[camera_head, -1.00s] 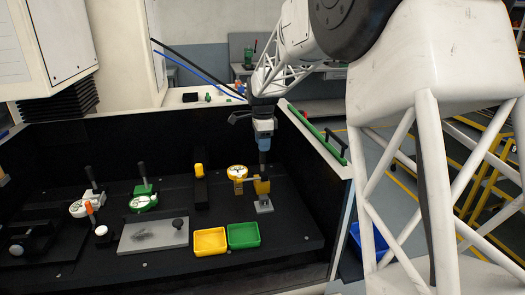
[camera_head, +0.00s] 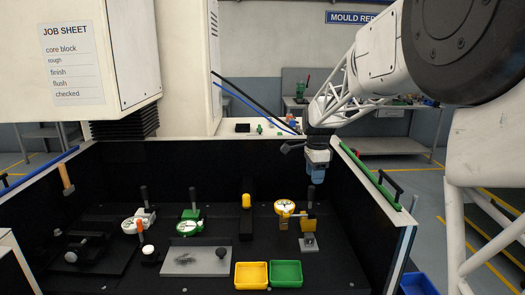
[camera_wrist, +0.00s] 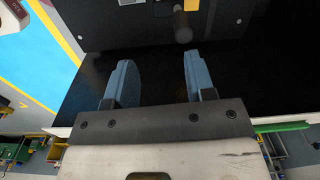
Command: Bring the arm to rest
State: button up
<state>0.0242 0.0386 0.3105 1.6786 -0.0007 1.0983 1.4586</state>
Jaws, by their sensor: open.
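My gripper (camera_head: 317,172) hangs in the right part of the black bench enclosure, its blue fingers pointing down. In the wrist view the two blue fingers (camera_wrist: 157,78) stand wide apart with nothing between them. A dark upright post (camera_head: 311,194) rises below the gripper from a brass-coloured block (camera_head: 308,225) on a grey base (camera_head: 309,244). A dark rod end (camera_wrist: 183,27) shows beyond the fingertips in the wrist view, apart from them.
Yellow (camera_head: 252,286) and green (camera_head: 286,285) trays lie in front. The green-railed right wall (camera_head: 375,185) is close to my gripper. A grey plate (camera_head: 195,262) and a green dial gauge (camera_head: 188,227) lie left.

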jog(key=s+a+r+n+t, duration=0.2)
jog(key=s+n, duration=1)
jog(key=s, duration=2.2)
jog(key=s+f+n, duration=0.3)
jog(key=s+n, duration=0.1)
jog(key=s, duration=0.8)
jog(key=shift+s+d+f+n, duration=0.2)
jog(key=shift+d+f+n, duration=0.1)
jog(key=shift+n, duration=0.1)
